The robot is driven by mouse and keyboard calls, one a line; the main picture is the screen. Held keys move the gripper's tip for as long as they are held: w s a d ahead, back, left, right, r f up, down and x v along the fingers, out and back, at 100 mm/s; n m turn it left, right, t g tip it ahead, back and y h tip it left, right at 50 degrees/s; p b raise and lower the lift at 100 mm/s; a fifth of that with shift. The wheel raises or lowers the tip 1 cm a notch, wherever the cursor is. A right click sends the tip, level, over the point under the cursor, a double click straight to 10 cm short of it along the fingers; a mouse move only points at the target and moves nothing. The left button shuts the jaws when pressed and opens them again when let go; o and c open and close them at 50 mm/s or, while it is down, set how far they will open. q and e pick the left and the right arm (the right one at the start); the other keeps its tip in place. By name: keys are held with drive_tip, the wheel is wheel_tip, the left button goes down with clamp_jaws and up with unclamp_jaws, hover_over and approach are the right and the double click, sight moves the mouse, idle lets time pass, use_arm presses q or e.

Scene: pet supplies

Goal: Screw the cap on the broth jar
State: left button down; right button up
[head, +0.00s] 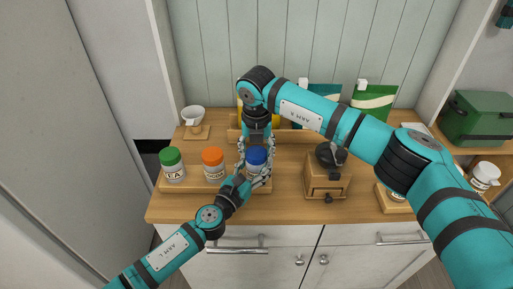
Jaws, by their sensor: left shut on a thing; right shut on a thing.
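A jar (254,172) with a blue cap (257,156) stands at the right end of a low wooden tray (200,190); I take it to be the broth jar, but its label is hidden. My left gripper (249,178) is shut on the jar's body from the front left. My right gripper (256,160) comes down from above, its fingers either side of the blue cap and shut on it. The cap sits over the jar's mouth; I cannot tell how tightly it is seated.
Jars with orange (212,157) and green (170,157) caps stand left on the tray. A wooden grinder (326,175) stands close right. A white cup (193,115) is at back left, green bags (373,103) behind. A green box (478,120) is far right. The counter's front strip is partly clear.

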drive_tip(key=m, duration=0.5)
drive_tip(key=shift+a+m+h, duration=0.1)
drive_tip(key=shift+m+h, duration=0.3)
drive_tip(key=m, duration=0.3)
drive_tip(key=m+g, duration=0.1)
drive_tip(key=m, duration=0.3)
drive_tip(key=shift+w+h, duration=0.1)
drive_tip(key=shift+h, duration=0.3)
drive_tip(key=m, duration=0.5)
drive_tip(key=shift+m+g, duration=0.4)
drive_tip(key=m+g, duration=0.1)
drive_tip(key=m, duration=0.6)
drive_tip(key=shift+w, duration=0.15)
drive_tip(key=o, duration=0.8)
drive_tip(key=shift+f, duration=0.1)
drive_tip(key=shift+o, duration=0.2)
